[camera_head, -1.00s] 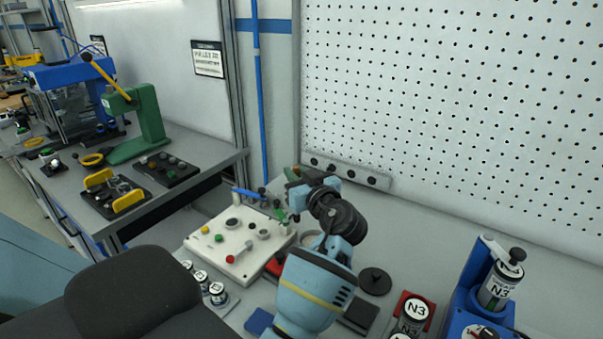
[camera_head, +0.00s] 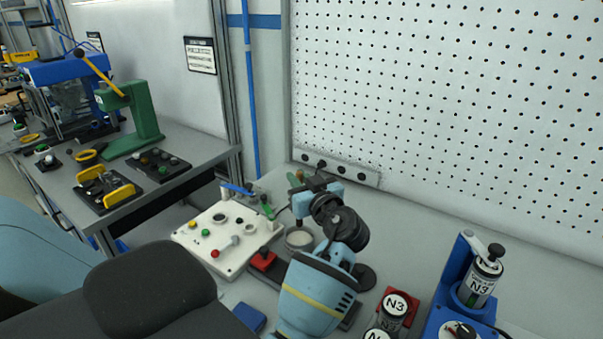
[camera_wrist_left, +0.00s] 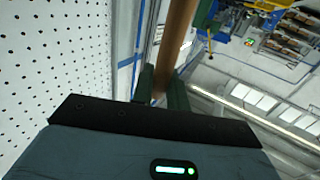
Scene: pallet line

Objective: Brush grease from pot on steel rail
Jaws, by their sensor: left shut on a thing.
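My left gripper (camera_head: 294,181) is at the back of the bench, its dark green fingers shut on a brown stick, the brush handle (camera_head: 299,175). The handle (camera_wrist_left: 177,45) stands between the fingers (camera_wrist_left: 163,88) in the left wrist view. The brush's bristle end is hidden in both views. A round, pale-rimmed container (camera_head: 300,239), seemingly the grease pot, stands below the gripper, partly behind my arm. A grey bar (camera_head: 347,174) with several black round spots, possibly the steel rail, runs along the pegboard's foot. My right gripper is out of view.
A white control box (camera_head: 207,247) with buttons and levers lies left of the pot. A red-and-black piece (camera_head: 263,259) is beside it. N3 canisters (camera_head: 395,306) and a blue stand (camera_head: 453,290) are at right.

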